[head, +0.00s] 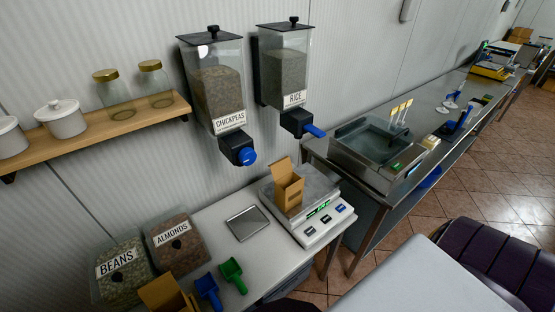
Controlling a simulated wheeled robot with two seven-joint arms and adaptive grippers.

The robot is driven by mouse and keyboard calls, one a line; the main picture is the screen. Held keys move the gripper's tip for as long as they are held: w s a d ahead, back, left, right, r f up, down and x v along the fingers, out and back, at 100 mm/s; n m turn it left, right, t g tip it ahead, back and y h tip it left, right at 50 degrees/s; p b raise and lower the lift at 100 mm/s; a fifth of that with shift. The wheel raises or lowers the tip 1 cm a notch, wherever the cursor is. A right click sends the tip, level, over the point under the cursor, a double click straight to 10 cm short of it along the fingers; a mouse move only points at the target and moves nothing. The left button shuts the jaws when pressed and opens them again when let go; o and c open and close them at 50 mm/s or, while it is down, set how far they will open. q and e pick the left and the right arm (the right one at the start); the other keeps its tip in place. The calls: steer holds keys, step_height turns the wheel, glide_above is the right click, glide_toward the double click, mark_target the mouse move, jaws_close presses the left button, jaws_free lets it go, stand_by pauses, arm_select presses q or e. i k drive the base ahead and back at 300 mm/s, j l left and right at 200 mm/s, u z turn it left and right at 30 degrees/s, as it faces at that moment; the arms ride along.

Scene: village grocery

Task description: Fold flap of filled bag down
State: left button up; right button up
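A brown paper bag (289,190) stands upright on the white scale (321,228) in the head view. Its top is open, and a flap (281,166) sticks up at its back left edge. I cannot see what is inside it. A second brown open-topped container (165,294) is at the bottom edge, partly cut off; I cannot tell whether it is a bag or a box. Neither of my grippers shows in this view.
Chickpeas (216,92) and rice (285,78) dispensers hang on the wall above. A metal tray (246,223) lies left of the scale. Blue (208,291) and green (232,274) scoops lie near the beans (123,272) and almonds (176,242) bins. A steel counter (372,178) stands to the right.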

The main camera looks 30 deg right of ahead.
mark_target(281, 168)
steer(key=l+z, duration=0.15)
steer(key=l, duration=0.4)
steer(key=i+l+z, duration=0.15)
steer(key=l, duration=0.4)
steer(key=l+z, duration=0.15)
steer(key=l, duration=0.35)
steer(key=i, duration=0.05)
